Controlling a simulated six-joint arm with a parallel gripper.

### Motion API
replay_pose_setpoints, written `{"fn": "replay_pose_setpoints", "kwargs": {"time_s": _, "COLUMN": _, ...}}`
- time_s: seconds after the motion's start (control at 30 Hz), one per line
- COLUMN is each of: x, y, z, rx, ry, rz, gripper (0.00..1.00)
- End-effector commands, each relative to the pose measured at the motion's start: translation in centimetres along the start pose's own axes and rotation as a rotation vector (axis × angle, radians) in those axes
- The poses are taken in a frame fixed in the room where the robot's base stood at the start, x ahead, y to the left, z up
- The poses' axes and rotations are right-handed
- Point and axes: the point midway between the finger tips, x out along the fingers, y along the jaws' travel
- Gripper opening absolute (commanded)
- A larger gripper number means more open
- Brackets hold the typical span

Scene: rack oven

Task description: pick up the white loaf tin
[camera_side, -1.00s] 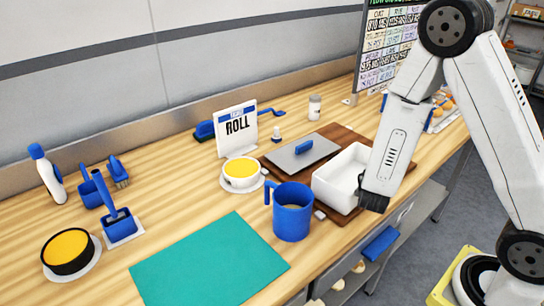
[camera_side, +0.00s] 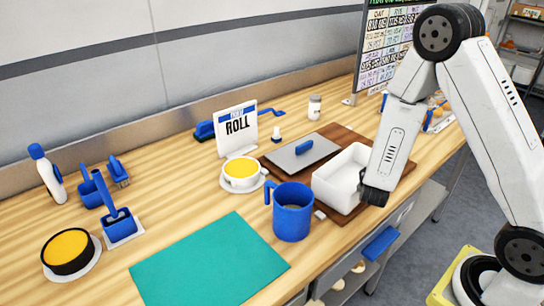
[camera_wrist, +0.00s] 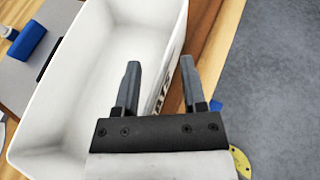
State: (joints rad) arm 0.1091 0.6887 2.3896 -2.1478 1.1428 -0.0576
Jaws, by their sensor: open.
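The white loaf tin (camera_side: 338,181) stands upright and empty on a brown wooden board at the right of the bench. In the wrist view the tin (camera_wrist: 95,70) fills the left and middle, with dark lettering on its right outer wall. My gripper (camera_side: 374,196) is at the tin's near right side in the side view. In the wrist view my gripper (camera_wrist: 170,82) is open, one finger over the inside of the tin and the other outside its right wall. I cannot tell whether either finger touches the wall.
A grey lid with a blue handle (camera_side: 304,147) lies left of the tin on the board (camera_side: 342,133). A blue mug (camera_side: 292,218) stands close on the near left. A white cup with yellow contents (camera_side: 241,172) is further left. The bench edge lies just right of the tin.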

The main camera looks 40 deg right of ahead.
Motion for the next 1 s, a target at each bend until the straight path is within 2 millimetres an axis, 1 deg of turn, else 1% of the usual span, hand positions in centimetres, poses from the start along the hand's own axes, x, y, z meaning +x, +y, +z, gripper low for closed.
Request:
{"fn": "replay_pose_setpoints", "kwargs": {"time_s": 0.03, "x": -0.01, "y": 0.00, "z": 0.01, "rx": 0.000, "ry": 0.000, "rz": 0.000, "gripper": 0.34}}
{"fn": "replay_pose_setpoints", "kwargs": {"time_s": 0.07, "x": -0.01, "y": 0.00, "z": 0.01, "rx": 0.000, "ry": 0.000, "rz": 0.000, "gripper": 0.25}}
{"fn": "replay_pose_setpoints", "kwargs": {"time_s": 0.1, "x": -0.01, "y": 0.00, "z": 0.01, "rx": 0.000, "ry": 0.000, "rz": 0.000, "gripper": 0.12}}
{"fn": "replay_pose_setpoints", "kwargs": {"time_s": 0.13, "x": -0.01, "y": 0.00, "z": 0.00, "rx": 0.000, "ry": 0.000, "rz": 0.000, "gripper": 0.02}}
{"fn": "replay_pose_setpoints", "kwargs": {"time_s": 0.17, "x": -0.01, "y": 0.00, "z": 0.00, "rx": 0.000, "ry": 0.000, "rz": 0.000, "gripper": 0.00}}
{"fn": "replay_pose_setpoints", "kwargs": {"time_s": 1.0, "x": -0.04, "y": -0.08, "z": -0.23, "rx": -0.006, "ry": 0.007, "rz": 0.000, "gripper": 0.00}}
